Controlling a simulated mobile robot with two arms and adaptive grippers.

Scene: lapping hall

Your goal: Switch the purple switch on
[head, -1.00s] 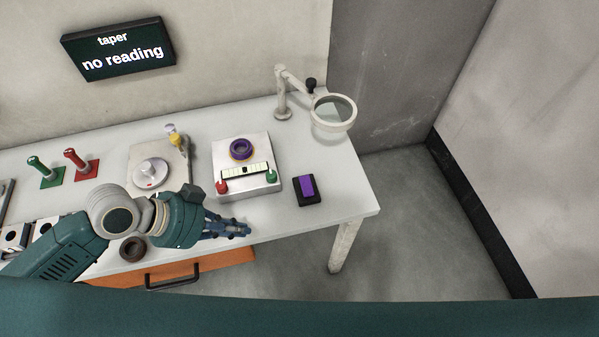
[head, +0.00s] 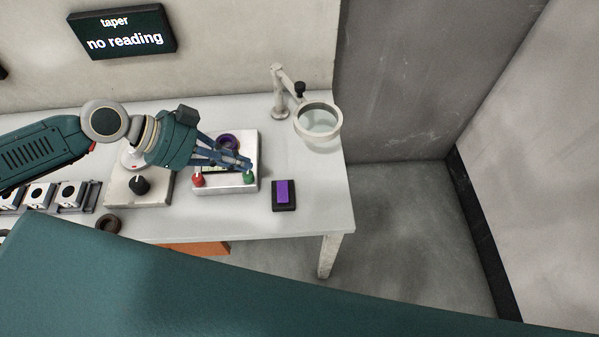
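The purple switch (head: 283,193) is a purple rocker in a black base, lying on the right part of the grey table near its front edge. Its on or off position cannot be made out. My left gripper (head: 247,165) reaches in from the left with blue fingers over the white box, up and to the left of the switch and apart from it. Nothing is seen held in it, but how far its fingers are parted is unclear. My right gripper is not in view.
The white box (head: 240,184) carries a purple ring (head: 228,143), a red knob (head: 198,178) and a green knob (head: 249,177). A magnifier lamp (head: 318,123) stands behind the switch. A wall display (head: 123,33) reads "taper no reading".

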